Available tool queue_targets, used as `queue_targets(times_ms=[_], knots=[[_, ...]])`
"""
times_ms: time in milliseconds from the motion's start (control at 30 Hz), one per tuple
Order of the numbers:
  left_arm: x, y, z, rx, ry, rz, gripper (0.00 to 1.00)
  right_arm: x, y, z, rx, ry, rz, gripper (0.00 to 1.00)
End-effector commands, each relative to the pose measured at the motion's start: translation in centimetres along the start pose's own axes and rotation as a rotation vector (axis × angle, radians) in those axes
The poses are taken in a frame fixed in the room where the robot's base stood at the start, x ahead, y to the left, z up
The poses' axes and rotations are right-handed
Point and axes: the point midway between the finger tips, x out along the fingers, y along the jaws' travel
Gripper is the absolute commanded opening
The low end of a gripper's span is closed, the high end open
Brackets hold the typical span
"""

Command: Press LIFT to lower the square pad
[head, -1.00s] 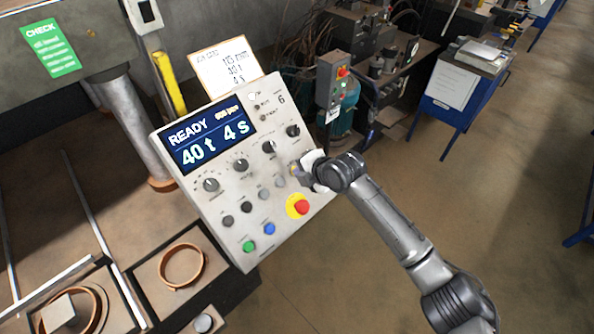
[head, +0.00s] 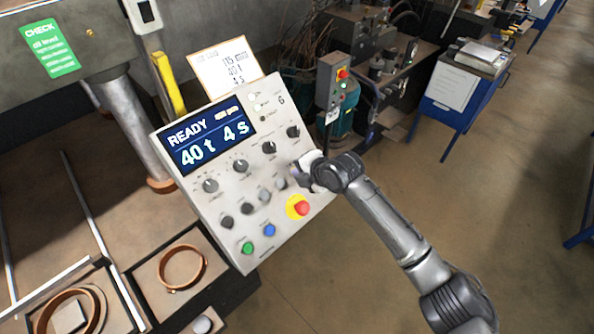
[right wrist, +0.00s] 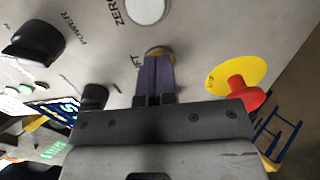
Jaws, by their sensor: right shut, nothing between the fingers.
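The slanted control panel (head: 200,200) carries knobs, buttons and a lit screen (head: 205,140) reading READY, 40 t, 4 s. My right gripper (right wrist: 158,62) is shut and empty. Its fingertips are on or right over a button with a yellowish rim (right wrist: 160,50), beside a partly hidden label ending in FT. I cannot tell contact for sure. In the head view the right gripper (head: 303,170) covers that button. A square grey pad (head: 69,318) sits inside a copper ring (head: 98,300) at the lower left. My left gripper is not in view.
A red emergency knob on a yellow disc (head: 299,206) is close to the gripper. A white button (right wrist: 147,8) labelled ZERO is beyond the fingertips. Green (head: 248,248) and blue (head: 269,230) buttons are lower on the panel. A second copper ring (head: 183,268) lies nearby.

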Motion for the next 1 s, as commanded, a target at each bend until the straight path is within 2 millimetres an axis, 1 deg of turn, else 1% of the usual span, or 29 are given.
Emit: queue_targets(times_ms=[167,400,1000], knots=[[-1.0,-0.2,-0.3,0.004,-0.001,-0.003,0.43,-0.9,0.1,0.0,0.001,0.000,-0.002,0.00],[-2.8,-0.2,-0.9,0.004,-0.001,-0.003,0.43,-2.8,0.2,0.0,-0.001,0.000,-0.001,0.00],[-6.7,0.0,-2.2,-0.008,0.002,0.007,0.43,-7.3,0.2,0.0,-0.001,0.000,-0.001,0.00]])
